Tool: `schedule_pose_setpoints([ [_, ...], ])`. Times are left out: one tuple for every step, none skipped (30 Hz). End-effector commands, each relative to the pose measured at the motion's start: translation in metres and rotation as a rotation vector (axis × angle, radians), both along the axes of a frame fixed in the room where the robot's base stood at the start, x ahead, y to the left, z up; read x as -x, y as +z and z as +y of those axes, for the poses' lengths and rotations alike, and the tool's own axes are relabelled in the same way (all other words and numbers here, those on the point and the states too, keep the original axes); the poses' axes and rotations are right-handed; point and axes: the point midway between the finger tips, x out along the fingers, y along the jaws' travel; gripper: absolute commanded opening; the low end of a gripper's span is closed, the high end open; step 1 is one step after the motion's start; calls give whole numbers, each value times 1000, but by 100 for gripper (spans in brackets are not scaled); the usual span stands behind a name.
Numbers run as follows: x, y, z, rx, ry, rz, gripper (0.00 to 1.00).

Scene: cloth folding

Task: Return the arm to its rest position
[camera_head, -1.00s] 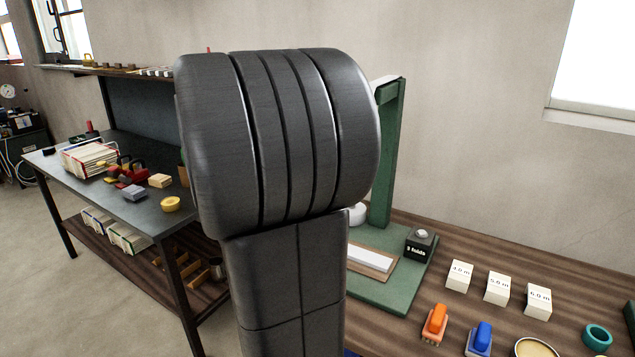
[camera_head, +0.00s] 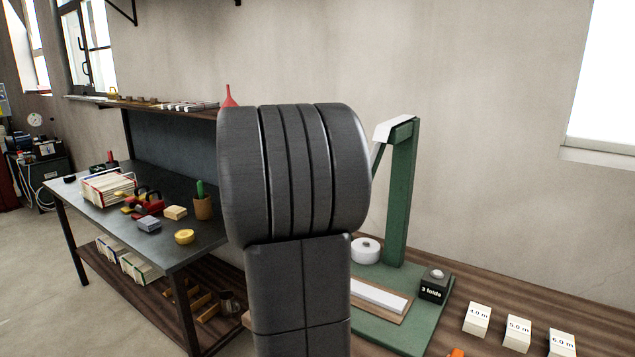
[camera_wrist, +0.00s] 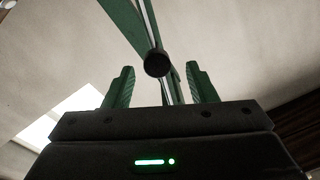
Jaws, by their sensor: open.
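My arm's dark grey links fill the middle of the head view, upright in front of the bench, and hide what lies behind them. My gripper (camera_wrist: 160,88) shows in the wrist view with its two green fingers apart and no object between them. Behind the fingers in that view are a green post and a dark round end, seen from below. No cloth shows in either view.
A green stand (camera_head: 402,195) with a base plate stands on the wooden bench (camera_head: 458,300) just right of my arm. A metal table (camera_head: 130,222) with tools is at left.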

Motion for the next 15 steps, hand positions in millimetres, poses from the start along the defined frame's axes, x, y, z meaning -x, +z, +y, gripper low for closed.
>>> schedule_pose_setpoints([
  [-9,0,-7,1,-4,0,51],
  [-14,1,-10,1,-4,0,51],
  [-20,0,-14,0,-4,1,51],
  [-24,1,-17,-1,-4,1,51],
  [-28,1,-19,-1,-4,1,51],
  [-34,1,-22,0,-4,1,51],
  [-37,1,-24,1,-3,1,51],
  [-40,1,-26,1,-3,1,51],
  [-44,2,-28,1,-3,1,51],
  [-47,2,-30,1,-3,1,51],
  [-49,2,-31,1,-3,1,51],
  [-51,1,-33,0,-3,2,51],
  [-52,1,-34,0,-3,2,51],
  [-53,1,-34,0,-2,1,51],
  [-54,1,-35,0,-2,1,51],
])
